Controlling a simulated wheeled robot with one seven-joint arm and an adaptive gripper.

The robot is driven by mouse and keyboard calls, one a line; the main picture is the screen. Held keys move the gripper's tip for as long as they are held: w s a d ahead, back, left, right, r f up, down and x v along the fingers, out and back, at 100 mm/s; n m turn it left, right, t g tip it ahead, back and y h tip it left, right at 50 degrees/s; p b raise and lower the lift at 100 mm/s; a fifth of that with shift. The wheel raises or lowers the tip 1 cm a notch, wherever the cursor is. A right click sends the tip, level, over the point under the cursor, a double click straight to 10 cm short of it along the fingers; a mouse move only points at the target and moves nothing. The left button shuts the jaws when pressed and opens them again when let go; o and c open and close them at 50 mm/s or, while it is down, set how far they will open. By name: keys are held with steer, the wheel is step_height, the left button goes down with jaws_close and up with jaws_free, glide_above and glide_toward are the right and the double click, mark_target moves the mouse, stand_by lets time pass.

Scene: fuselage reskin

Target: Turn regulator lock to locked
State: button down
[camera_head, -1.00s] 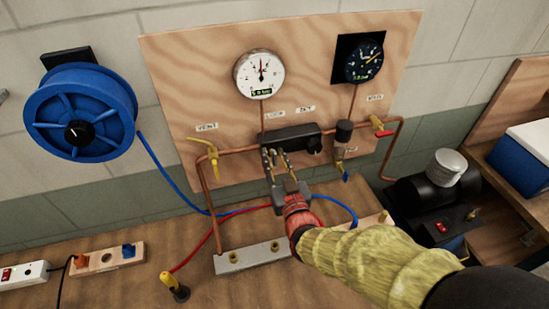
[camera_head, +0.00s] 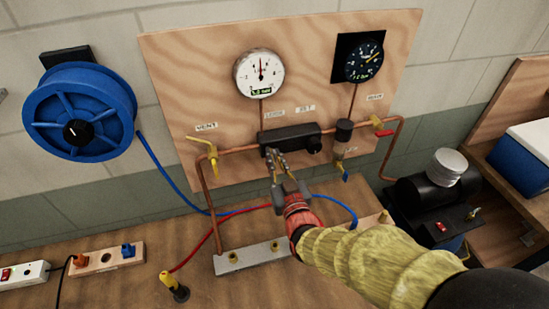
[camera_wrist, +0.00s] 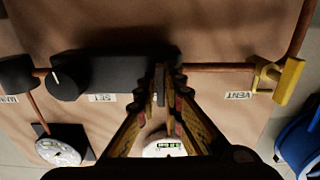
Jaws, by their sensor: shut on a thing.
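The regulator (camera_head: 297,133) is a black box on the copper pipe of the plywood panel, with a round knob (camera_head: 313,145) at its right end. In the wrist view, the regulator (camera_wrist: 115,73) appears inverted, with its SET knob (camera_wrist: 64,84) at left. My gripper (camera_head: 276,153) is at the regulator's left end, below the LOCK label (camera_head: 274,114). Its fingers (camera_wrist: 166,78) are shut on the small grey regulator lock (camera_wrist: 159,88), which shows as a sliver between them. Most of the lock is hidden, so I cannot tell its setting.
A yellow vent valve (camera_head: 205,146) is left of the regulator. A filter bowl (camera_head: 341,143) hangs close on its right. Two gauges, white (camera_head: 259,74) and black (camera_head: 364,61), are above. A metal manifold (camera_head: 250,257) lies below on the bench.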

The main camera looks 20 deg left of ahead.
steer(key=shift+n+b, duration=0.5)
steer(key=n+b, duration=0.3)
steer(key=b, duration=0.1)
steer(key=shift+f+n, duration=0.15)
steer(key=shift+n, duration=0.25)
steer(key=n+b, duration=0.4)
steer(key=n, duration=0.1)
steer(key=shift+b, duration=0.3)
steer(key=n+b, duration=0.2)
steer(key=n, duration=0.2)
steer(key=shift+n+b, duration=1.15)
steer(key=shift+n, duration=0.75)
steer(key=c, duration=2)
jaws_free()
steer(key=shift+c, duration=0.2)
steer(key=shift+o, duration=0.4)
